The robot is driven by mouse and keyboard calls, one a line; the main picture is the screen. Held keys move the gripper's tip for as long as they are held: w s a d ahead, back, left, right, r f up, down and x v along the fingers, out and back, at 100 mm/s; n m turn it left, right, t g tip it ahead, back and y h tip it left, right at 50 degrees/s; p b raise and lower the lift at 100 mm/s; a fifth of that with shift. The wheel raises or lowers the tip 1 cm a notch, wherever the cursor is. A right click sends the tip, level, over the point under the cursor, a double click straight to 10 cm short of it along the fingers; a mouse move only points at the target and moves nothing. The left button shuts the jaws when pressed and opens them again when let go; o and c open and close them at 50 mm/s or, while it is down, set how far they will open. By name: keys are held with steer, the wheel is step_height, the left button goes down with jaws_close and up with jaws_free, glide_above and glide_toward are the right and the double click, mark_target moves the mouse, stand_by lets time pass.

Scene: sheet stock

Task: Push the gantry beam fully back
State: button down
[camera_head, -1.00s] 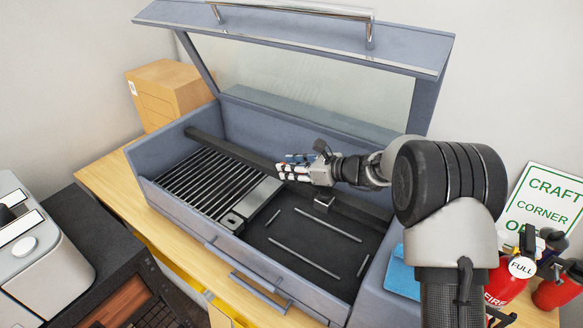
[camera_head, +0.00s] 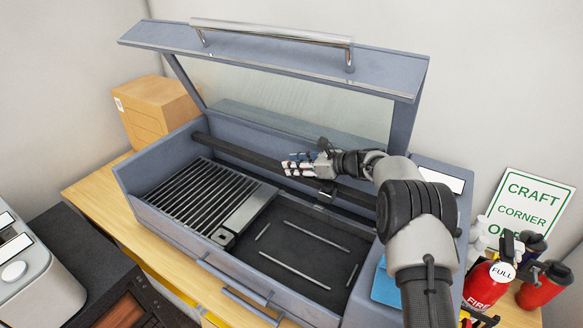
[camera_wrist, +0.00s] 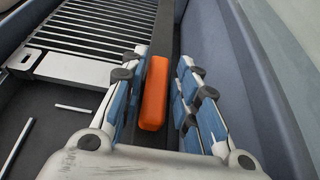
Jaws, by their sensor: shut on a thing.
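The gantry beam (camera_head: 236,153) is a dark bar running lengthwise inside the open blue-grey machine (camera_head: 160,215), near its back wall. My gripper (camera_head: 291,166) is at the beam, right of its middle. In the wrist view the beam (camera_wrist: 164,28) runs away between my blue-padded fingers, with the back wall (camera_wrist: 225,60) close on its right. An orange block (camera_wrist: 155,95) on the beam sits between the fingers. My gripper is shut on the beam at this block, though exact finger contact is hard to see.
The glass lid (camera_head: 280,100) stands open above the machine. A slatted grate (camera_head: 195,195) fills the bed's left part; thin rods (camera_head: 295,270) lie on the dark floor at right.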

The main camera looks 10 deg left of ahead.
steer(key=c, duration=1.5)
jaws_free()
